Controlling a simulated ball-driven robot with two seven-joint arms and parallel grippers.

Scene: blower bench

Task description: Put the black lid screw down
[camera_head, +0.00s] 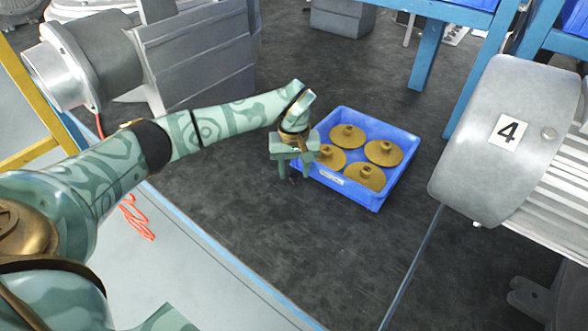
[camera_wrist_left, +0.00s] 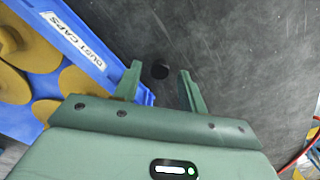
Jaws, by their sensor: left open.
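The black lid screw (camera_wrist_left: 160,71) shows in the left wrist view as a small dark round piece against the dark bench mat, just beyond and between my left fingertips. Neither finger touches it in that view. My left gripper (camera_head: 295,175) points down at the left edge of the blue tray in the head view. In the left wrist view the left gripper (camera_wrist_left: 160,86) has its fingers apart, with a gap between them. I cannot make out the screw clearly in the head view. My right gripper is not in view.
The blue tray (camera_head: 378,204), labelled "DUST CAPS", holds several brass-coloured caps (camera_head: 365,176), close beside the left gripper. A grey blower housing marked 4 (camera_head: 470,150) stands at the right, a grey machine (camera_head: 200,60) at the back left. The mat (camera_head: 290,245) in front is clear.

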